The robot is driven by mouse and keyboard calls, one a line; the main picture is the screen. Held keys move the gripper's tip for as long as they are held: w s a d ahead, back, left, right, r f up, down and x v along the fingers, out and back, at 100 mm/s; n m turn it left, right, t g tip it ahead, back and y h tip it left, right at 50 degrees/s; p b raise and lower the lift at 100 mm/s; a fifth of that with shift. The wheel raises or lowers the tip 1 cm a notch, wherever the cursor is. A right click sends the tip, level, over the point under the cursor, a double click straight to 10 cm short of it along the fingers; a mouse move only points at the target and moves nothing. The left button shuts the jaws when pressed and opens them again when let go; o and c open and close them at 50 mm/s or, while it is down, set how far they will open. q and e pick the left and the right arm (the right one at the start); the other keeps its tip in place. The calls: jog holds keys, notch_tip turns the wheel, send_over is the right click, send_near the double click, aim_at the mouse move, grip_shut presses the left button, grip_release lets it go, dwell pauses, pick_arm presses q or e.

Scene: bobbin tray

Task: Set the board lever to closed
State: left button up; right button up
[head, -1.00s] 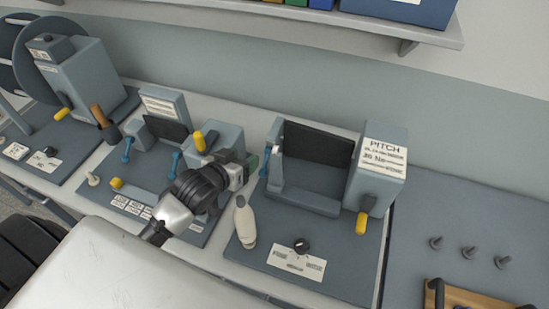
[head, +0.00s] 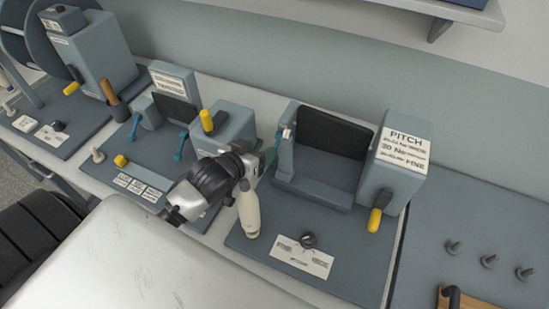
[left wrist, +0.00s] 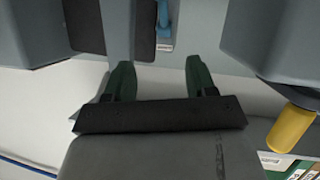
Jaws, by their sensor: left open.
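Several levers show, and I cannot tell which is the board lever. The middle station has an upright yellow-handled lever (head: 206,121) on its grey block, and blue levers (head: 181,147) beside its dark panel (head: 175,110). The right station, labelled PITCH, has a yellow-handled lever (head: 375,220) on its right block. My left gripper (head: 268,158) hovers between these two stations, apart from the levers. In the left wrist view its green fingers (left wrist: 160,78) are spread and empty. A blue part (left wrist: 165,32) lies beyond them, and a yellow handle (left wrist: 290,130) is at the right.
A pale bottle-shaped object (head: 249,212) stands close below my left gripper. The right station has a black knob (head: 308,240) and a dark panel (head: 334,132). Pegs (head: 489,261) stand on the right mat. A shelf (head: 470,12) overhangs at the back.

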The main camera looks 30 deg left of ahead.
pick_arm(q)
jog(key=shift+w+d+f+b, duration=0.25)
jog(key=shift+w+f+b, duration=0.35)
jog(key=shift+w+f, duration=1.2)
jog(key=shift+w+d+f+b, duration=0.2)
jog(key=shift+w+f+b, duration=0.35)
jog(key=shift+w+f, duration=1.25)
jog(key=shift+s+f, duration=0.2)
jog(key=shift+s, duration=0.05)
grip_shut()
